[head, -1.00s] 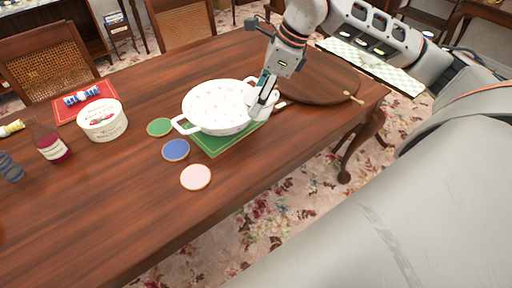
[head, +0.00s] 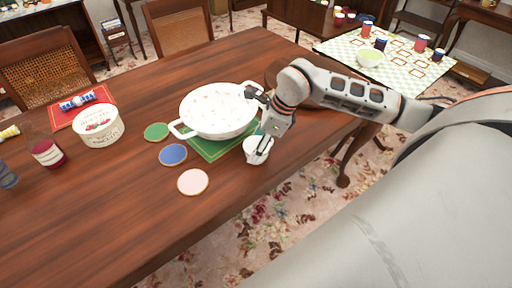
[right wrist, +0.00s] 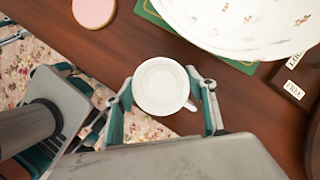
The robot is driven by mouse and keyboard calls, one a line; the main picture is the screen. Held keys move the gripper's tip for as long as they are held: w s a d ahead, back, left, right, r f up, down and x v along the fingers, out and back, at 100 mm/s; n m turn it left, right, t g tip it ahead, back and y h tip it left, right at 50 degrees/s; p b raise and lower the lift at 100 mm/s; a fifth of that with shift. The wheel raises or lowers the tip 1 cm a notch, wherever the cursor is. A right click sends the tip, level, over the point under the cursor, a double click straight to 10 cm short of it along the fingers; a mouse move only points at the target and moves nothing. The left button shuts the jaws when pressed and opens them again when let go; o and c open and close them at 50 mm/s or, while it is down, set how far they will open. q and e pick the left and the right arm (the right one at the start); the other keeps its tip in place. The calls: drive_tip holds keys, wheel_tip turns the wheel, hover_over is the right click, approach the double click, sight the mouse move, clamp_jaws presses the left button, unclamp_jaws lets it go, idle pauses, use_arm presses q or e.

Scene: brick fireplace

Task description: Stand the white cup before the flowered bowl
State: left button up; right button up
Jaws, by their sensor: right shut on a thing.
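The white cup (head: 256,153) is upright near the table's near edge, just in front and to the right of the flowered bowl. My right gripper (head: 263,143) is shut on it. In the right wrist view the cup (right wrist: 160,85) sits between the two fingers, its handle toward the lower right. I cannot tell whether its base touches the table. The flowered bowl (head: 216,110) is wide, white and two-handled, and stands on a green mat (head: 210,150). Part of the bowl also shows in the right wrist view (right wrist: 245,22). My left gripper is not in view.
Green (head: 156,132), blue (head: 173,155) and pink (head: 192,182) coasters lie left of the cup. A round wooden board (head: 283,78) lies behind my arm. The front left of the table is clear.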

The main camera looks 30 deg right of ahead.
drive_tip(key=shift+f, duration=0.5)
drive_tip(key=shift+f, duration=0.15)
drive_tip(key=o, duration=1.2)
drive_tip(key=shift+d+r, duration=0.15)
drive_tip(key=shift+r, duration=0.3)
drive_tip(key=v, duration=1.1)
drive_tip(key=shift+s+r, duration=0.1)
drive_tip(key=shift+r, duration=0.1)
